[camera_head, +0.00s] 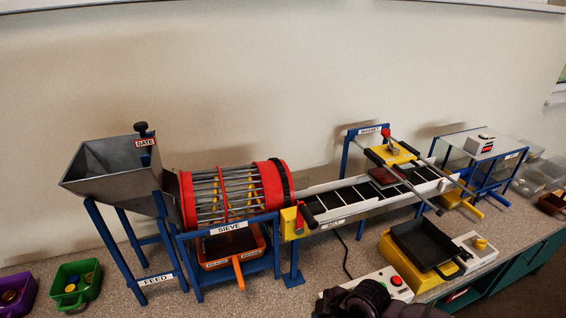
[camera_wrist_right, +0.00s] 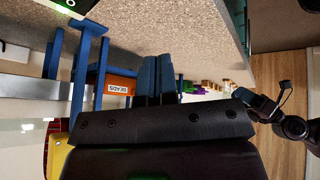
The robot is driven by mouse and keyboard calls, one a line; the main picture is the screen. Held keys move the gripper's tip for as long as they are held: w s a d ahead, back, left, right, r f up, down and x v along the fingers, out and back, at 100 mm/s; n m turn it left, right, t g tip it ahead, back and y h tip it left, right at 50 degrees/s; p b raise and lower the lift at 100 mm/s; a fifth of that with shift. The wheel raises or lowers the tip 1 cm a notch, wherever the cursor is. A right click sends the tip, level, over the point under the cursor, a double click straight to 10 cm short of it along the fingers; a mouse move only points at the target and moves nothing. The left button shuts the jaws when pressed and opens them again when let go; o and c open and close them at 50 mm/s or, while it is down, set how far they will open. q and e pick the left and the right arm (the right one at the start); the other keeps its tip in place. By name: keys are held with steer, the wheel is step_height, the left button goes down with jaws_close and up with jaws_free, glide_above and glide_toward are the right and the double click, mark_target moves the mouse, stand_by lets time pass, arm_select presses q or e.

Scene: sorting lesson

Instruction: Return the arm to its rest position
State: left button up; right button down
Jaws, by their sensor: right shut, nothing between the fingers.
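My right gripper (camera_wrist_right: 155,80) shows in the right wrist view. Its two dark blue fingers lie side by side with nothing between them. They are apart from the counter and from the sorting machine's blue frame (camera_wrist_right: 80,75) in that view. In the head view, only a dark part of my arm shows at the bottom edge, right of the middle, and no fingers are visible there.
The counter (camera_head: 240,303) carries a grey hopper (camera_head: 110,170), a red sieve drum (camera_head: 235,195), a conveyor belt (camera_head: 345,203) and a control box (camera_head: 390,285). An orange tray (camera_head: 225,252) sits under the sieve. A green bin (camera_head: 75,285) and purple bin (camera_head: 17,295) stand left.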

arm_select(q)
steer(key=shift+w+r, duration=0.25)
steer(key=shift+w, duration=0.05)
steer(key=shift+s, duration=0.1)
arm_select(e)
steer(key=s+d+m+t+h, duration=0.3)
steer(key=s+d+m+t, duration=0.1)
steer(key=s+d+m, duration=0.3)
steer(key=s+d+f+m+t+h, duration=0.1)
steer(key=s+d+m+t+h, duration=0.1)
steer(key=s+d+m+t, duration=0.2)
steer(key=s+d+m, duration=0.3)
steer(key=d+m, duration=0.1)
steer(key=d, duration=0.3)
steer(key=shift+d+f+t+h, duration=0.3)
steer(key=shift+d+h, duration=0.1)
arm_select(q)
steer(key=shift+s, duration=0.15)
steer(key=shift+w, duration=0.25)
steer(key=shift+s, duration=0.25)
